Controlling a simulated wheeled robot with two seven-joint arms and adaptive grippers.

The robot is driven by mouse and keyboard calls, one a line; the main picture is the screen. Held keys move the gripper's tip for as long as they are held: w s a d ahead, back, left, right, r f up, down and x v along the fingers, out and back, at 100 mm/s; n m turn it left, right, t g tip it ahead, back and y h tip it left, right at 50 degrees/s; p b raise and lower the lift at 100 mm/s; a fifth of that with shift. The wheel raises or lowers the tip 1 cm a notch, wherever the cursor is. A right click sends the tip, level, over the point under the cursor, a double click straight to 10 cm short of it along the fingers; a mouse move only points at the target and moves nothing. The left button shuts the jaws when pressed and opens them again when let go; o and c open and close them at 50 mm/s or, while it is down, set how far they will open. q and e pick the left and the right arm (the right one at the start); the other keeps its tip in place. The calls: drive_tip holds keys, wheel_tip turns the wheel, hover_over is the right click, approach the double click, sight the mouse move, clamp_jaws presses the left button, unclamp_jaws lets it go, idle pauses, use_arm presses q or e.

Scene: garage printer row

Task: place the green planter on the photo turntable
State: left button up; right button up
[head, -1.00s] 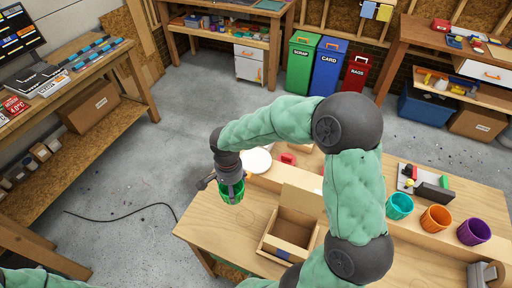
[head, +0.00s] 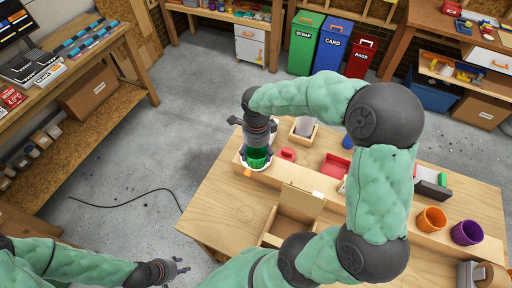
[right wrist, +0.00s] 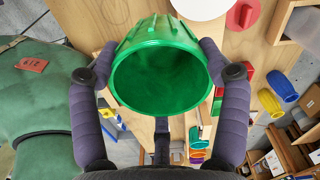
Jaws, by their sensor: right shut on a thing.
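The green planter (head: 257,158) is held by my right gripper (head: 258,146), whose two fingers press its sides in the right wrist view (right wrist: 160,75). Its open rim faces the wrist camera and it looks empty inside. The white round photo turntable (head: 239,160) shows as a sliver around the planter in the head view. In the right wrist view the turntable (right wrist: 200,7) is cut by the top edge, beyond the planter. I cannot tell whether the planter touches it. My left gripper (head: 178,269) is open and empty, low at the left, over the floor.
A red object (head: 288,154) lies just right of the turntable. An orange pot (head: 431,219) and a purple pot (head: 466,232) stand farther right. The bench's left front (head: 225,205) is clear.

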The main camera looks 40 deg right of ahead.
drive_tip(key=w+d+f, duration=0.3)
drive_tip(key=w+f, duration=0.1)
drive_tip(key=f, duration=0.1)
drive_tip(key=w+d+f, duration=0.2)
drive_tip(key=w+f, duration=0.1)
drive_tip(key=shift+w+d, duration=0.1)
drive_tip(key=shift+d, duration=0.2)
drive_tip(key=shift+f, duration=1.4)
drive_tip(key=shift+f+b, duration=0.15)
drive_tip(key=shift+b, duration=0.15)
drive_tip(key=o, duration=1.2)
wheel_tip(320, 180, up, 12)
drive_tip(key=shift+r+p, duration=0.2)
drive_tip(key=shift+p, duration=0.25)
